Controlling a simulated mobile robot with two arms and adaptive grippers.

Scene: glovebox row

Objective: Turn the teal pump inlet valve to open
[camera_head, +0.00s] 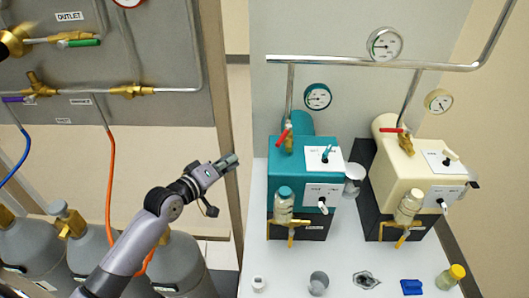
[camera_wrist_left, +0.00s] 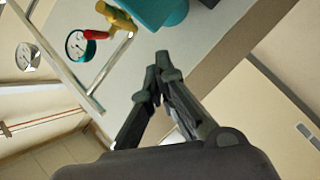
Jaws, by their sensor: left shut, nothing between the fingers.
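The teal pump (camera_head: 290,165) stands on the white bench in the head view, and part of it shows at the top of the left wrist view (camera_wrist_left: 158,8). A brass valve (camera_head: 289,148) with a red lever handle (camera_head: 283,136) sits at its top, below a vertical pipe. The lever looks slanted. In the left wrist view, the brass valve (camera_wrist_left: 118,18) and its red handle (camera_wrist_left: 131,35) show beyond the fingers. My left gripper (camera_head: 234,160) is shut and empty, left of the pump and apart from the valve. My right gripper is not in view.
A cream pump (camera_head: 400,175) with a similar red lever stands to the right. A horizontal pipe (camera_head: 340,61) with gauges runs above both pumps. Gas cylinders (camera_head: 90,250) stand at the lower left. Small items, including a blue block (camera_head: 411,287), lie along the bench front.

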